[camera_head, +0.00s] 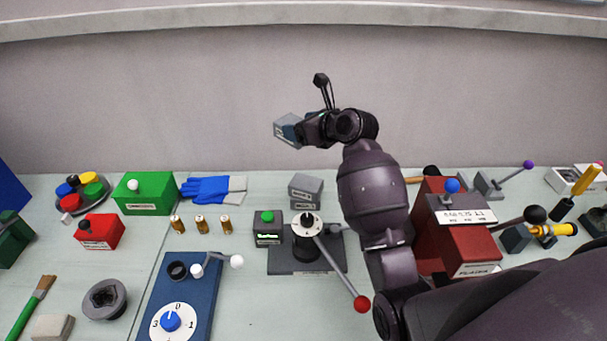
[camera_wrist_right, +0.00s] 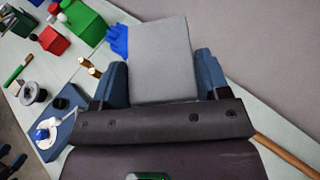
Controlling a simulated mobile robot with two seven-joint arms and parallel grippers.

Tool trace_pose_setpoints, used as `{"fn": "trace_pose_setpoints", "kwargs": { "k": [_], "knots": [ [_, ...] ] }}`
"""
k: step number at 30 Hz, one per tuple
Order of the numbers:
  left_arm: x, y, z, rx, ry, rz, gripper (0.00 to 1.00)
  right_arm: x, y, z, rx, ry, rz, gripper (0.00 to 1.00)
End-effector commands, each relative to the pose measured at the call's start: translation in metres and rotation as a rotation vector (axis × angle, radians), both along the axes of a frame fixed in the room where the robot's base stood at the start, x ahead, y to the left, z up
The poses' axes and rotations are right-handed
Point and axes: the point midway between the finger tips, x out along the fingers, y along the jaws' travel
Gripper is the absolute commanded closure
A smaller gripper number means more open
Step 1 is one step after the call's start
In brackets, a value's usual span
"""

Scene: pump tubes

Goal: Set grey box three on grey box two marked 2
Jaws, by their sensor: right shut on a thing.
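A grey box (camera_head: 287,127), which I take to be grey box three, is held high above the table at the upper middle. My right gripper (camera_head: 297,131) is shut on it, and its blue fingers grip the box (camera_wrist_right: 162,50) from both sides in the right wrist view. Below on the table, two grey boxes stand stacked: an upper one (camera_head: 306,183) and a lower one (camera_head: 301,199). Their labels are too small to read, so I cannot tell which is marked 2. The held box is clear of the stack. My left gripper is not in view.
A lever device (camera_head: 306,240) and a dark box with a green button (camera_head: 267,228) stand just in front of the stack. Blue gloves (camera_head: 205,189) and a green box (camera_head: 146,193) lie to its left. A red machine (camera_head: 463,230) stands right.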

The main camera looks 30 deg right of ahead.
Motion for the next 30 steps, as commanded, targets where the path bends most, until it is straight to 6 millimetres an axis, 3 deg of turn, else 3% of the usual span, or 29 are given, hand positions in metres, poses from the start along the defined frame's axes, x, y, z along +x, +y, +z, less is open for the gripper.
{"fn": "trace_pose_setpoints", "kwargs": {
  "k": [3, 12, 30],
  "knots": [
    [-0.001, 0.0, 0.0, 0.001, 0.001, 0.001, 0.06, 0.0, 0.0, -0.028, 0.0, 0.004, 0.001, 0.63],
    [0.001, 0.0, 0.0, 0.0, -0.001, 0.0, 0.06, 0.0, -0.001, -0.089, -0.001, 0.002, 0.0, 0.63],
    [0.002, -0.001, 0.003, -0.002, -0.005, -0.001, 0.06, 0.0, -0.001, -0.149, -0.001, 0.0, -0.001, 0.63]
  ]
}}
